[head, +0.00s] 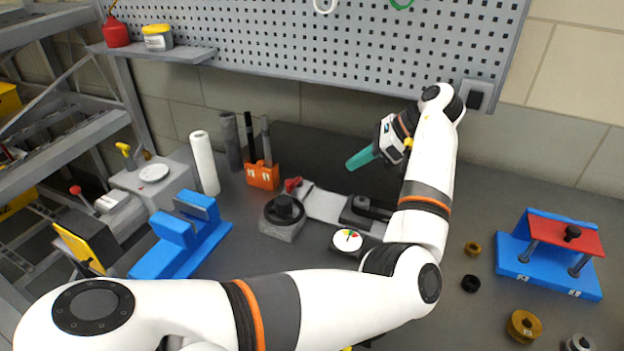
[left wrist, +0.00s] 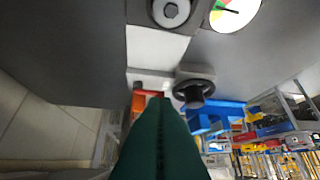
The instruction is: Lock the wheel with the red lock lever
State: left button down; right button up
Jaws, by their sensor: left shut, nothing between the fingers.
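The black handwheel (head: 284,208) sits on a grey block at the left end of a light grey slide on the bench. The red lock lever (head: 292,185) is just behind the wheel. My left gripper (head: 350,164), with teal fingers, is shut and empty, in the air to the right of the lever and above it, apart from both. In the left wrist view, the wheel (left wrist: 194,90) is beyond and right of the shut fingertips (left wrist: 160,100). A red part, seemingly the lever, shows just left of the fingertips, partly hidden by them. My right gripper is not in view.
A dial gauge (head: 347,241) stands right of the wheel, close to my left arm. An orange holder (head: 263,176) with dark tools and a blue vise-like block (head: 190,235) stand to the left. A blue-and-red fixture (head: 550,258) is far right. The pegboard (head: 330,45) rises behind the bench.

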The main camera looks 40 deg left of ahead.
aim_at(294, 188)
pick_arm(q)
jog(key=shift+a+f, duration=0.15)
jog(key=shift+f, duration=0.1)
jog(key=x, duration=0.9)
jog(key=shift+s+a+f, duration=0.15)
jog(key=shift+a, duration=0.05)
jog(key=shift+s+a+p, duration=0.2)
jog(key=shift+s+a, duration=0.05)
jog(key=shift+a, duration=0.3)
jog(key=shift+s+a+p, duration=0.2)
jog(key=shift+s+a, duration=0.1)
jog(key=shift+a, duration=0.3)
jog(key=shift+s+a, duration=0.4)
jog(key=shift+a, duration=0.25)
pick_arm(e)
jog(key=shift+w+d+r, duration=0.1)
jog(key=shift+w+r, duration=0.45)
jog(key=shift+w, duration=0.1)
